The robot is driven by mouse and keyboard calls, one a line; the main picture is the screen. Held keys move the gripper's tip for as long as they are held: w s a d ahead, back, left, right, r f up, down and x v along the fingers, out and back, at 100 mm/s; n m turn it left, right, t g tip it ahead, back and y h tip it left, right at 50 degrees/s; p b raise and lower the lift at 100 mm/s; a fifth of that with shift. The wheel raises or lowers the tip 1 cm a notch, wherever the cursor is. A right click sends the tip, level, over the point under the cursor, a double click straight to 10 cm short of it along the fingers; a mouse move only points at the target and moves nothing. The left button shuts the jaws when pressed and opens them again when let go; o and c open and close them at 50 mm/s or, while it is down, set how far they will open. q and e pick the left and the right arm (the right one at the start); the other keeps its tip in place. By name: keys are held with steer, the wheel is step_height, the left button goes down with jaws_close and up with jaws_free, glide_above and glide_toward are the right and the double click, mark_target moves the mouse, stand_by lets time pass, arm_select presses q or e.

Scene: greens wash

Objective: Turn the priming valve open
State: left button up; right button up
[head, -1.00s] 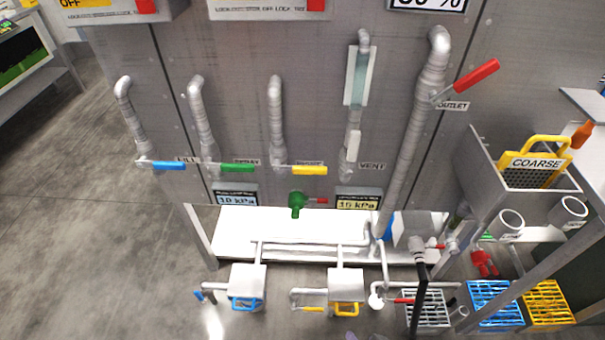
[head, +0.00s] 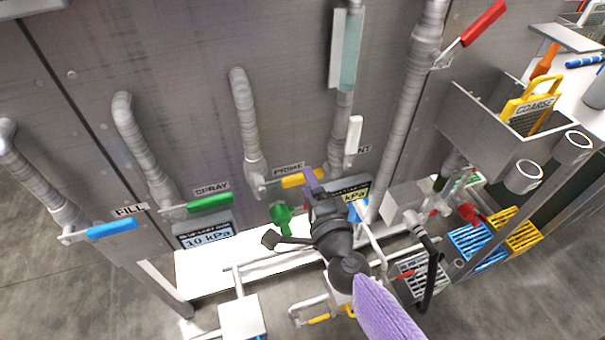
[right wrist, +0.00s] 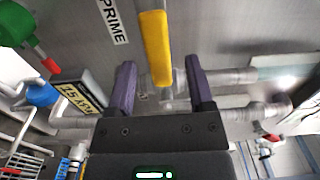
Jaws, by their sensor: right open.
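The priming valve has a yellow lever (head: 303,178) on a grey pipe, beside a PRIME label (head: 288,168). In the head view the lever lies roughly sideways, its free end to the right. My right gripper (head: 312,182) is at that free end, fingers pointing up toward the panel, and partly covers it. In the right wrist view the yellow lever (right wrist: 155,48) shows between the two purple fingers of my open right gripper (right wrist: 160,68). I see no contact, and cannot tell whether the lever is between the fingertips or just beyond them. My left gripper is out of view.
A blue FILL lever (head: 111,230) and green SPRAY lever (head: 210,202) are to the left. A green valve (head: 282,217) with a red lever (right wrist: 51,66) is close below. A white vent lever (head: 353,135) and thick pipe (head: 405,120) stand close right.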

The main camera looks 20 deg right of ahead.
steer(key=shift+w, duration=1.4)
steer(key=shift+f, duration=0.1)
jaws_close()
